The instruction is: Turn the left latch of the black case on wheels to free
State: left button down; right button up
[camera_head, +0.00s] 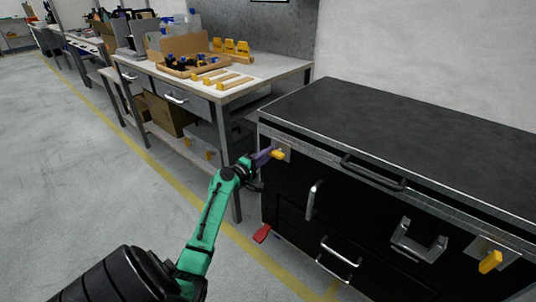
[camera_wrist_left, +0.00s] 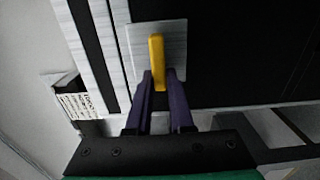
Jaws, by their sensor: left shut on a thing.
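The black case (camera_head: 430,120) fills the right of the head view, with metal edges and a dark top. Its left latch is a yellow handle (camera_head: 278,154) on a metal plate at the case's upper left front. In the left wrist view the latch (camera_wrist_left: 157,50) stands in front of its plate (camera_wrist_left: 175,38). My left gripper (camera_head: 268,156) reaches it from the left; its purple fingers (camera_wrist_left: 162,85) are shut on the latch's near end. A second yellow latch (camera_head: 490,262) sits on the case's right side, slanted. My right gripper is not in view.
A workbench (camera_head: 285,72) with yellow and wooden parts stands behind and left of the case. A red pedal (camera_head: 262,234) sticks out low at the case's left corner. The grey floor at left is clear.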

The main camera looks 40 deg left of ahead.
pick_arm(q)
jog(key=shift+f, duration=0.1)
jog(key=c, duration=0.8)
grip_release()
jog(key=s, duration=1.4)
jog(key=shift+s+d, duration=0.2)
jog(key=shift+s, duration=0.1)
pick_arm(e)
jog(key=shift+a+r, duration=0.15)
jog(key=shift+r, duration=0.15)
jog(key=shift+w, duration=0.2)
